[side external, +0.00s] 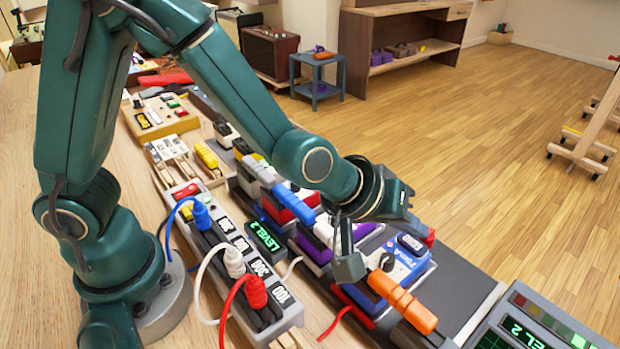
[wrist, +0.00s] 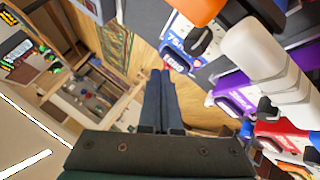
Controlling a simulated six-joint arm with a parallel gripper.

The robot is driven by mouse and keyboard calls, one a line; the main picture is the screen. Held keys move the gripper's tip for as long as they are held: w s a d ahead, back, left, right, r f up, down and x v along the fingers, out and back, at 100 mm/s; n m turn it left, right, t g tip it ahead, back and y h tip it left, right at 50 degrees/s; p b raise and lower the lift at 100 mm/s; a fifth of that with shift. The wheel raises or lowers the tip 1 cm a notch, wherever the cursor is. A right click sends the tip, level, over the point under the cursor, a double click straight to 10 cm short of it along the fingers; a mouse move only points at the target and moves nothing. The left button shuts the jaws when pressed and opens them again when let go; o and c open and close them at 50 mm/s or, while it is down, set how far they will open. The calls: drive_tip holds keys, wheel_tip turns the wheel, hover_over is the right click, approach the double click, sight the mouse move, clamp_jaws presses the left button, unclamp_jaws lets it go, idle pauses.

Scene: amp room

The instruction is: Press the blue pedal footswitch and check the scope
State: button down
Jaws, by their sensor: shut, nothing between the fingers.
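The blue pedal (side external: 412,262) sits in the row on the dark board, with a dark knob and a thick orange footswitch bar (side external: 403,302) at its near end. In the wrist view the blue pedal (wrist: 184,50) is at the top, with part of the orange bar (wrist: 197,10) beside it. My gripper (wrist: 160,75) is shut and empty, its fingers together and apart from the pedal in that picture. In the side view my wrist is above and beside the pedal; the fingertips cannot be made out clearly. The scope (side external: 515,330) is cut off at the bottom right; its screen shows green "LEVEL 2" lettering.
A power strip (side external: 240,262) with blue, white and red plugs lies in front. A small display (side external: 265,236) also reads "LEVEL 2". Wooden floor (side external: 500,140) lies open behind.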

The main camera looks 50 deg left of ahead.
sight(405, 244)
drive_tip(key=shift+r, duration=0.1)
drive_tip(key=shift+r, duration=2.4)
drive_tip(key=shift+w+a+r, duration=0.1)
drive_tip(key=shift+w+a, duration=0.05)
drive_tip(key=shift+a, duration=0.05)
drive_tip(key=s+a+r+m+t+h, duration=0.1)
drive_tip(key=s+a+r+m+t, duration=0.2)
drive_tip(key=a+r, duration=0.7)
drive_tip(key=s+a+f+m+g+y, duration=0.1)
drive_tip(key=s+a+f+g+y, duration=0.1)
drive_tip(key=s, duration=0.5)
drive_tip(key=s+a+f+m+g+y, duration=0.1)
drive_tip(key=s+a+f+g, duration=0.3)
drive_tip(key=s, duration=0.4)
drive_tip(key=shift+f+y, duration=0.4)
drive_tip(key=shift+f, duration=0.45)
